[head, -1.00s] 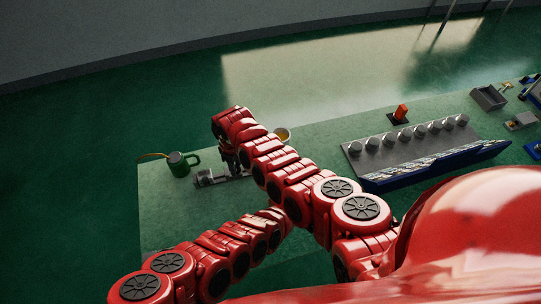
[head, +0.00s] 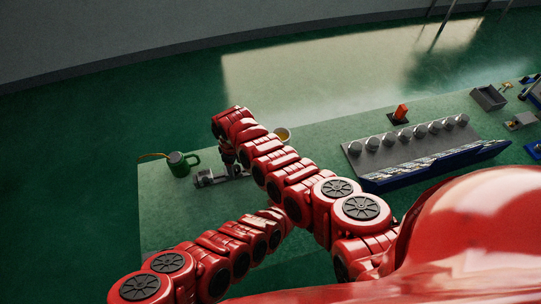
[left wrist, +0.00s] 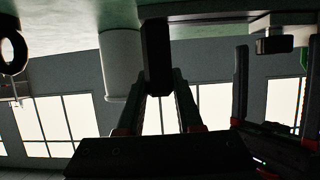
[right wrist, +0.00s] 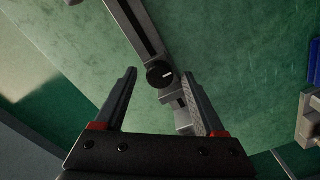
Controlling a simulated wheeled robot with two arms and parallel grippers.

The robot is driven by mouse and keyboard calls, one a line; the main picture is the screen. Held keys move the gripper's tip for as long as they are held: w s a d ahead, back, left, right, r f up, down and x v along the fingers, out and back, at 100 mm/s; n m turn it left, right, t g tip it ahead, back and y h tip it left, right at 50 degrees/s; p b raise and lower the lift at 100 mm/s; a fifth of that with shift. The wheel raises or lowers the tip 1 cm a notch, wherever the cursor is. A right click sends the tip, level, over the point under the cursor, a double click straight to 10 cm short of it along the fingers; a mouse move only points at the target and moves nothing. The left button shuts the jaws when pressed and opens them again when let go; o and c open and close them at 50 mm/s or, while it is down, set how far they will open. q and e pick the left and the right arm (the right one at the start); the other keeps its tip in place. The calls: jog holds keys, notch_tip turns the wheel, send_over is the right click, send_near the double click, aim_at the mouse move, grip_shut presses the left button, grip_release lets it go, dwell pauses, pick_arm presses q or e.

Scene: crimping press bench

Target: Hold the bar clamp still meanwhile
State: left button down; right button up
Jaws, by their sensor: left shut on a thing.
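The bar clamp (head: 208,180) lies on the near left part of the bench in the head view, partly hidden by my right arm. In the right wrist view the grey bar clamp (right wrist: 140,35) has a slotted bar and a round black knob. My right gripper (right wrist: 160,75) is open, its fingers apart on either side of the knob end. In the left wrist view my left gripper (left wrist: 160,82) is shut on a dark upright part of the bar clamp (left wrist: 156,45). My left gripper is hidden in the head view.

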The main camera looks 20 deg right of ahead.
aim_at(236, 168)
jog(key=shift+r, duration=3.55)
pick_arm(q)
jog(key=c, duration=1.1)
grip_release()
jog(key=c, duration=0.5)
jog(key=shift+f, duration=0.1)
pick_arm(e)
jog(key=shift+f, duration=0.1)
